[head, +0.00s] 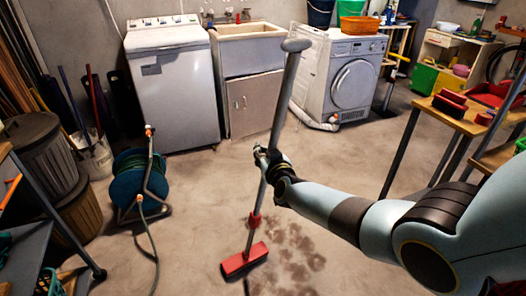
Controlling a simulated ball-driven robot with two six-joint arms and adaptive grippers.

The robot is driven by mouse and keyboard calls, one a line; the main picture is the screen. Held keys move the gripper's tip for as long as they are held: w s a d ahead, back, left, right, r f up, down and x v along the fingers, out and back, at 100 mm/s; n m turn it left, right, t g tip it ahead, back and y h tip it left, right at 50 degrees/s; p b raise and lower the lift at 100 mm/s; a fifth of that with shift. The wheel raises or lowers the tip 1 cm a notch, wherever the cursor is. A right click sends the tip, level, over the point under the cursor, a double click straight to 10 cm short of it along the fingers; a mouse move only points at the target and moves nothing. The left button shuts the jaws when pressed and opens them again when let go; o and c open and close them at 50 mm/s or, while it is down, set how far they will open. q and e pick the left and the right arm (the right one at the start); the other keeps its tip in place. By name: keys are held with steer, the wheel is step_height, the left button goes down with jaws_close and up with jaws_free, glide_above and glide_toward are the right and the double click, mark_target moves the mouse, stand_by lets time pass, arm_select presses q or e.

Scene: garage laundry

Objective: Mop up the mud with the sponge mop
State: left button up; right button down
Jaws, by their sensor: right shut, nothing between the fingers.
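The sponge mop (280,105) stands tilted on the floor in the middle of the head view, with a grey pole, a red collar and a red sponge head (244,261). The mud (295,252) is a patch of brown blotches on the concrete, just right of the sponge head. My right gripper (262,156) is at the pole about halfway up and overlaps it in the picture. It is shut with nothing between its fingers. My own wrist hides part of it. My left gripper is out of view.
A green hose reel (140,178) with its hose trailing forward stands on the left. A washer (172,90), sink cabinet (252,85) and front-loading machine (345,80) line the back. A wooden workbench (460,122) is at right. Floor between the mop and the back row is clear.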

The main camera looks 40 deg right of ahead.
steer(key=shift+f+b, duration=0.35)
steer(key=shift+f, duration=0.15)
steer(key=shift+s+r, duration=0.1)
stand_by(0.3)
steer(key=shift+s+a+r+p, duration=0.15)
steer(key=shift+s+r+p, duration=0.05)
steer(key=shift+s+p, duration=0.45)
steer(key=shift+s+a+p, duration=0.1)
steer(key=shift+s+p, duration=0.15)
steer(key=shift+p, duration=0.05)
steer(key=shift+w+d+r+b, duration=0.1)
steer(key=shift+w+d+b, duration=0.25)
steer(key=shift+w, duration=0.2)
steer(key=shift+w+d+b, duration=0.2)
steer(key=shift+w+d, duration=0.15)
steer(key=shift+w, duration=0.2)
